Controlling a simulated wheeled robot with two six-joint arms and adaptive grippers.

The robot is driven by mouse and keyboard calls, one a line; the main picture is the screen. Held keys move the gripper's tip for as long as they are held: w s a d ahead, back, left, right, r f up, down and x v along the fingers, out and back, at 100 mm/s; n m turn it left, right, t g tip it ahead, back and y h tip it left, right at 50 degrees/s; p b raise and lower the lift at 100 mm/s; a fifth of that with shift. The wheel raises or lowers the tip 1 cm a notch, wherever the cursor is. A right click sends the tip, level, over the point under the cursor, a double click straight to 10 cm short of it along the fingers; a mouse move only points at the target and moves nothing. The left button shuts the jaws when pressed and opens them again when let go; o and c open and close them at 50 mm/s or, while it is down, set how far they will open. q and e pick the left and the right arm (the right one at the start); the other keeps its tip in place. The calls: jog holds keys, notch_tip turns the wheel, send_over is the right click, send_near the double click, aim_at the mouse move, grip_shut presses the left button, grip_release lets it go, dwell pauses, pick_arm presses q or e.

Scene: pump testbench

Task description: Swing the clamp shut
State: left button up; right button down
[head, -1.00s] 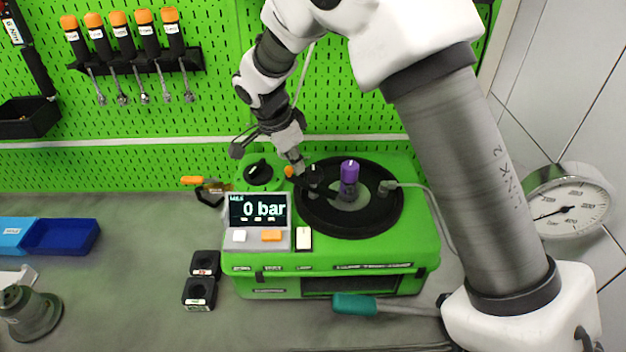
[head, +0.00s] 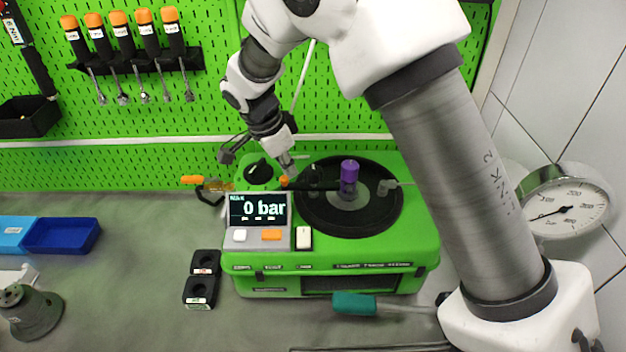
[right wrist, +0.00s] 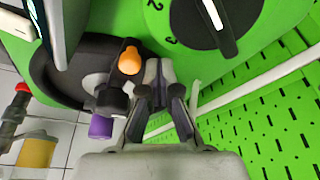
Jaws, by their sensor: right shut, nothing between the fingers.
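The clamp is a black arm (head: 318,185) lying across the round black disc (head: 375,215) on top of the green test bench. Its orange tip (head: 284,181) points left, and a purple knob (head: 349,172) stands near the disc's middle. My right gripper (head: 290,169) is shut and empty, just behind the orange tip. In the right wrist view the shut fingers (right wrist: 158,72) are right beside the orange tip (right wrist: 129,60); I cannot tell whether they touch it. The purple knob (right wrist: 101,127) also shows there. My left gripper is not in view.
A display (head: 258,209) reading 0 bar stands at the front left of the bench. A black dial (head: 260,171) is left of the gripper. A green pegboard (head: 150,120) stands behind. A teal-handled tool (head: 355,304) lies in front. A gauge (head: 562,205) is at right.

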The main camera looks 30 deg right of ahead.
jog(key=shift+w+d+r+p, duration=0.1)
jog(key=shift+d+r+p, duration=0.05)
jog(key=shift+r+p, duration=0.15)
jog(key=shift+w+d+r+p, duration=0.1)
jog(key=shift+r+p, duration=0.1)
jog(key=shift+r, duration=0.15)
notch_tip(320, 180, up, 8)
jog(key=p, duration=0.5)
jog(key=shift+f, duration=0.15)
dwell(0.3)
